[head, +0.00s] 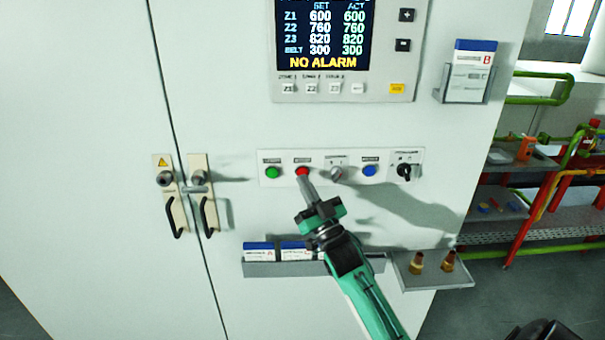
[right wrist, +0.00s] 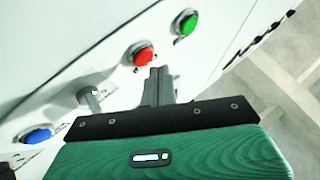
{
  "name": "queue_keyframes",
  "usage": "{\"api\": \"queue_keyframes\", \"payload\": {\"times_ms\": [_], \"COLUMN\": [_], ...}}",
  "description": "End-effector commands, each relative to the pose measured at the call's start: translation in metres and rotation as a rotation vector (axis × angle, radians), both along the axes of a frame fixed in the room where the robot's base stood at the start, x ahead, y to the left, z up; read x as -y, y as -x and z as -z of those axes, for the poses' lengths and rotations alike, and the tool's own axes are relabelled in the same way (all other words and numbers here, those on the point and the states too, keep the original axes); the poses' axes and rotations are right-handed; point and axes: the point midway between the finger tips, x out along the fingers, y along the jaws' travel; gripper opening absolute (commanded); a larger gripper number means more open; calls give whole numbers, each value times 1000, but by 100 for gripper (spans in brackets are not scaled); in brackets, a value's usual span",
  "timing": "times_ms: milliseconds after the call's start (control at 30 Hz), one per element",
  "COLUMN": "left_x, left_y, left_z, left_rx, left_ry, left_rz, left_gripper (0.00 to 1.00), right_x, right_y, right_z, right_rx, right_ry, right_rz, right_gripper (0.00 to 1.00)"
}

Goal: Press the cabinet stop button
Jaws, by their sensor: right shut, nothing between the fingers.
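The cabinet's button strip (head: 263,180) carries a green button (head: 272,172), a red button (head: 302,170), a key switch (head: 336,173), a blue button (head: 369,170) and a black rotary knob (head: 404,171). My right gripper (head: 304,179) is shut and empty, its fingertips just below the red button in the head view. In the right wrist view the fingertips (right wrist: 157,72) are close to the lower edge of the red button (right wrist: 143,56). I cannot tell whether they touch it. My left gripper is not in view.
A display (head: 322,35) above reads NO ALARM. Door handles (head: 190,200) are at left. A document holder (head: 290,268) and a small shelf (head: 433,275) with two brass fittings jut out below. A card holder (head: 468,75) and a red-green rack (head: 540,190) are at right.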

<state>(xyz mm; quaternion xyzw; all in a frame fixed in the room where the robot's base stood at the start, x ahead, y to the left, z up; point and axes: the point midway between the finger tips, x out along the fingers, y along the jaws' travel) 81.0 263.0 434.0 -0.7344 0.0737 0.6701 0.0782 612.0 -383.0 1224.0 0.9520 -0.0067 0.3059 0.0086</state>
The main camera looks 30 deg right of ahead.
Motion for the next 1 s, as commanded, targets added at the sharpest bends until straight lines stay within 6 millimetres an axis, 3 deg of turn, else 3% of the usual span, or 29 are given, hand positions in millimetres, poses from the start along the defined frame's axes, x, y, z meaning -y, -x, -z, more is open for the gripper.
{"api": "queue_keyframes", "payload": {"times_ms": [1000], "left_x": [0], "left_y": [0], "left_z": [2], "left_rx": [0], "left_ry": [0], "left_rz": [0], "left_gripper": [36], "right_x": [6], "right_y": [-10], "right_z": [0], "right_rx": [0], "right_ry": [0], "right_rz": [0], "right_gripper": [0]}}
